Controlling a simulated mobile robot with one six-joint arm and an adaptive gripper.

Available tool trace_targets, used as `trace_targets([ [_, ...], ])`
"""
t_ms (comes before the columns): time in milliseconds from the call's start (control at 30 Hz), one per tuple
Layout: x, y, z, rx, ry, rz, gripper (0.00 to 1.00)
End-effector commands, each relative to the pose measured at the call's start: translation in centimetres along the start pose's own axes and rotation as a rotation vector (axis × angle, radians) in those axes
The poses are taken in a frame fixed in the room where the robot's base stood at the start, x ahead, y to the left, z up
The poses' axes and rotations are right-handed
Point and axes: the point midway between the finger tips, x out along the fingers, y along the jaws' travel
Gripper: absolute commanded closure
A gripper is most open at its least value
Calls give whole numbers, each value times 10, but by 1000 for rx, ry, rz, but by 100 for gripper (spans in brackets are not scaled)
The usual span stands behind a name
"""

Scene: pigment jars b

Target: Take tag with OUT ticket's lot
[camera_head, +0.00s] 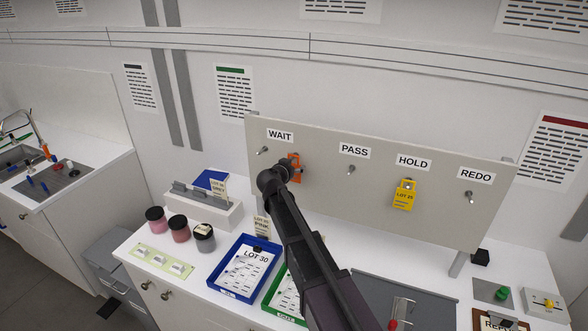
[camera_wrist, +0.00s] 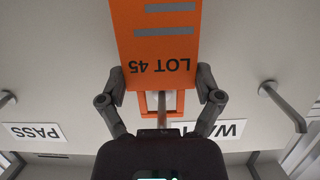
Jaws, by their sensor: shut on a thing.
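My gripper (camera_wrist: 160,90) is shut on the orange tag (camera_wrist: 158,40), with a finger at each side edge. The tag reads LOT 45, upside down in the wrist view. Its orange loop lines up with a grey peg; I cannot tell whether the peg still passes through it. In the head view the orange tag (camera_head: 296,174) shows partly behind my gripper, below the WAIT label on the board (camera_head: 330,185). A green tray (camera_head: 270,306) holds a ticket (camera_head: 288,293), partly hidden by my arm, its lot unreadable. A yellow tag (camera_head: 404,196) hangs under HOLD.
A blue tray (camera_head: 226,285) with a LOT 30 sheet stands left of the green tray. Three jars (camera_head: 179,228) stand further left. Bare pegs show near WAIT (camera_head: 262,150), under PASS (camera_head: 351,170) and under REDO (camera_head: 469,196). A grey mat (camera_head: 420,295) lies right of my arm.

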Motion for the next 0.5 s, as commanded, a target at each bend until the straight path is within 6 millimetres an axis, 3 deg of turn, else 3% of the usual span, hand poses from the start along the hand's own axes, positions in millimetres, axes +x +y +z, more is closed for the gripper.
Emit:
trace_targets([
  [367, -5, 0, -17, 0, 0, 0, 37],
  [500, -30, 2, -6, -1, 0, -2, 37],
])
